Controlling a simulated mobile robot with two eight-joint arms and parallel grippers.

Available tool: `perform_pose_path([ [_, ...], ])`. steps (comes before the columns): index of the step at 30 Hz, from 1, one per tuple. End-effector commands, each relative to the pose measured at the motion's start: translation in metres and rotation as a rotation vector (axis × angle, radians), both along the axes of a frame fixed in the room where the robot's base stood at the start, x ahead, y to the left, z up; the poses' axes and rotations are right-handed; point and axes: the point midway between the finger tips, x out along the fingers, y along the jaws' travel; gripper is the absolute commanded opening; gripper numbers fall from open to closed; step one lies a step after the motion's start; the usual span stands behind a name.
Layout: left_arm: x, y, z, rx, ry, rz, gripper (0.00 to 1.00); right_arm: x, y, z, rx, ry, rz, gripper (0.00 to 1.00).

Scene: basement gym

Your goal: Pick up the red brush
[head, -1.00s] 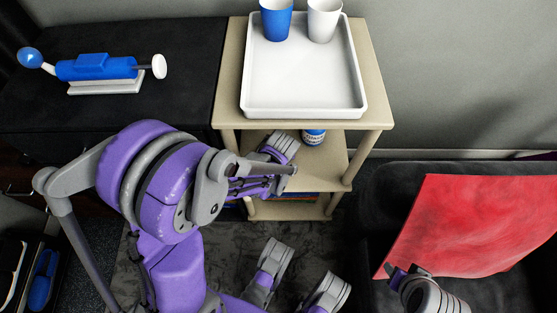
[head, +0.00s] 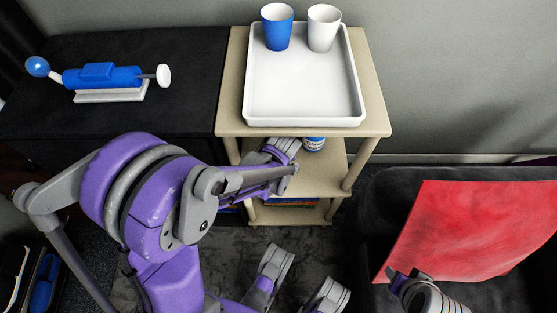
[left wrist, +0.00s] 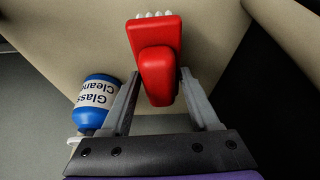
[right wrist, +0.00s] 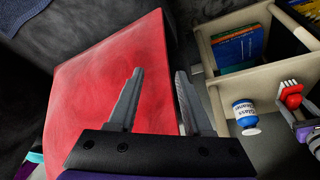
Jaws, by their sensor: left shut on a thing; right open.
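The red brush (left wrist: 157,72), with white bristles, is between the fingers of my left gripper (left wrist: 161,76), which is shut on it. The brush also shows at the right edge of the right wrist view (right wrist: 291,97), beside the shelf unit. In the head view the brush is hidden behind my left arm, which reaches to the unit's middle shelf. My right gripper (right wrist: 159,72) is open and empty, in front of a red sheet (right wrist: 95,85).
A blue glass cleaner bottle (left wrist: 96,101) stands on the middle shelf (head: 322,172), close to my left gripper. Above it, a white tray (head: 305,95) holds a blue cup (head: 277,28) and a white cup (head: 323,29). Books (right wrist: 238,48) lie on the lower shelf.

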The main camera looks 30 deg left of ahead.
Motion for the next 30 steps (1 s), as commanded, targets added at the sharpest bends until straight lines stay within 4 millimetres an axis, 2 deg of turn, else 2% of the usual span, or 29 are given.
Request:
perform_pose_path([
  [1,-0.005,-0.004,0.005,0.000,0.000,-0.002,0.01,-0.001,0.000,0.004,0.000,-0.001,0.000,0.50],
  [5,-0.028,-0.021,0.003,-0.001,-0.001,-0.004,0.01,-0.001,0.000,0.006,0.000,-0.002,0.000,0.50],
  [15,-0.103,-0.077,0.003,-0.001,-0.001,-0.008,0.01,-0.002,0.000,0.015,0.000,-0.005,0.000,0.50],
  [18,-0.120,-0.090,0.003,-0.001,0.001,-0.007,0.01,-0.002,0.000,0.017,0.000,-0.005,0.000,0.50],
  [24,-0.140,-0.104,0.002,0.000,0.000,-0.003,0.01,-0.002,0.000,0.018,0.000,-0.006,0.000,0.50],
  [30,-0.145,-0.107,0.002,0.001,-0.001,0.000,0.01,-0.002,0.000,0.018,0.000,-0.006,0.000,0.50],
])
